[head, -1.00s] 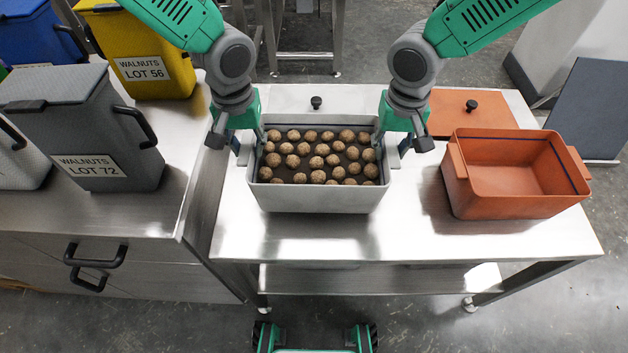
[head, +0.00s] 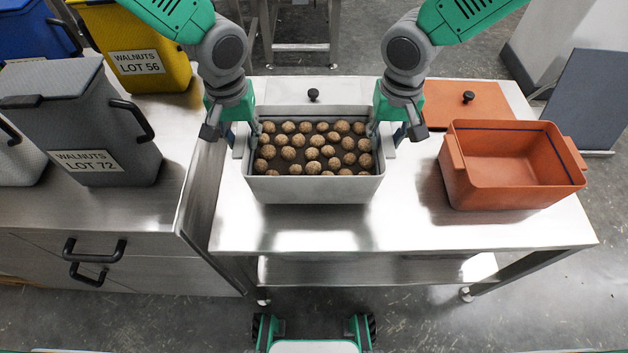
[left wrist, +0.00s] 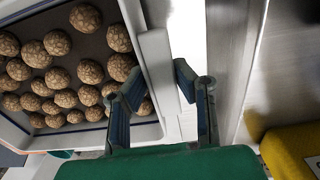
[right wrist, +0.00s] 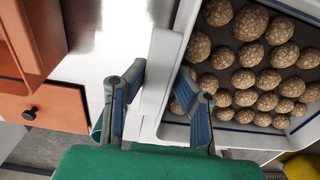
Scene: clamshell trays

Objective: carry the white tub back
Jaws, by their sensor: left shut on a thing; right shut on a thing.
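The white tub (head: 315,190) holds a layer of walnuts over its dark bottom and is at the left part of the steel table. My left gripper (head: 246,138) is shut on the tub's left side; in the left wrist view its fingers straddle the tub's side handle (left wrist: 165,75). My right gripper (head: 381,138) is shut on the right side; in the right wrist view its fingers straddle the other handle (right wrist: 158,75). The tub looks level. I cannot tell whether its bottom touches the table. A white lid with a black knob (head: 313,95) lies behind it.
An orange tub (head: 512,196), empty, stands at the right of the table (head: 420,230), with its orange lid (head: 465,105) behind. A grey bin (head: 80,120) labelled WALNUTS LOT 72 and a yellow bin (head: 135,60) stand on the left counter. The table's front strip is clear.

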